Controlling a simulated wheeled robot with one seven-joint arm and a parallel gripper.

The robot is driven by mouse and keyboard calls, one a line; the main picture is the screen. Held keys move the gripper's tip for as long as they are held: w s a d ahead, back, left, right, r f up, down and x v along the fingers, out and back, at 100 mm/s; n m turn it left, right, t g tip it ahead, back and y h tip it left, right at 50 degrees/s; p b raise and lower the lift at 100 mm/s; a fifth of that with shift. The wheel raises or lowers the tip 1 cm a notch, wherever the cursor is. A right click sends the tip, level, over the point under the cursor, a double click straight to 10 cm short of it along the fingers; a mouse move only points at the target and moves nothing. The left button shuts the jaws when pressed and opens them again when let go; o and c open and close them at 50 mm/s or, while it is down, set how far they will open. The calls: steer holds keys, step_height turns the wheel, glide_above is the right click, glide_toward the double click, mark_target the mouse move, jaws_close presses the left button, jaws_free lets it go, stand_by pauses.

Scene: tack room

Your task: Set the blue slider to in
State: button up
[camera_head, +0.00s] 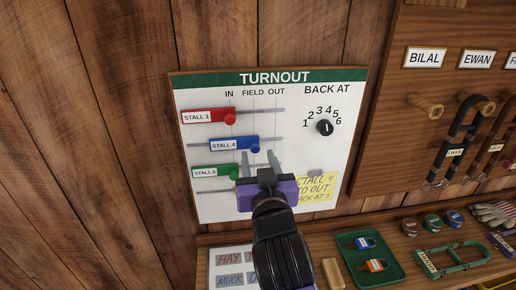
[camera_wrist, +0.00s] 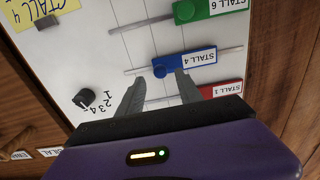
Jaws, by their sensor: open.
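The blue slider (camera_head: 228,145), labelled STALL 4, sits on its rail on the TURNOUT board (camera_head: 325,160). Its round knob (camera_head: 255,142) is at the FIELD line, right of the IN line. In the wrist view, turned upside down, the blue slider (camera_wrist: 196,60) shows with its knob (camera_wrist: 160,71) between the two fingertips in the picture. My gripper (camera_head: 260,154) is open and empty, with its fingertips just below the knob in the head view. Whether the fingers touch or straddle the knob I cannot tell.
The red slider (camera_head: 205,116) is above, its knob at IN. The green slider (camera_head: 212,172) is below, its knob near IN. A dial (camera_head: 324,127) and a yellow note (camera_head: 318,186) are at right. A shelf with a green tray (camera_head: 375,277) lies below right.

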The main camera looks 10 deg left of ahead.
mark_target(255, 150)
steer(key=shift+x, duration=1.85)
jaws_close()
